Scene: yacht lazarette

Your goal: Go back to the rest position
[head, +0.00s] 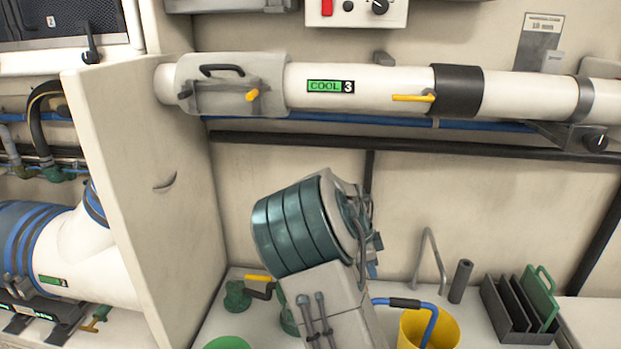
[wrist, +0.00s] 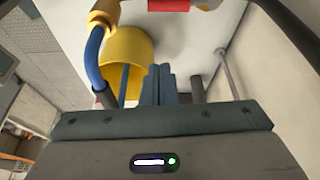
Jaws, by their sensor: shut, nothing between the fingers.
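In the wrist view, my gripper (wrist: 158,85) shows as two blue-grey fingers pressed together, shut and empty, pointing away from the dark palm plate. Beyond the fingers is a yellow bucket (wrist: 133,48) with a blue pipe in it. No object touches the fingertips that I can make out. In the head view, my arm rises at the bottom centre, in front of the back wall. I cannot make out the fingers there.
The yellow bucket (head: 440,335) stands right of my arm in the head view. Near it are a bent grey pipe (head: 438,255), a dark tube (head: 461,281) and a slotted rack (head: 515,315). A white pipe (head: 365,85) crosses above. A pale partition (head: 150,190) stands left.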

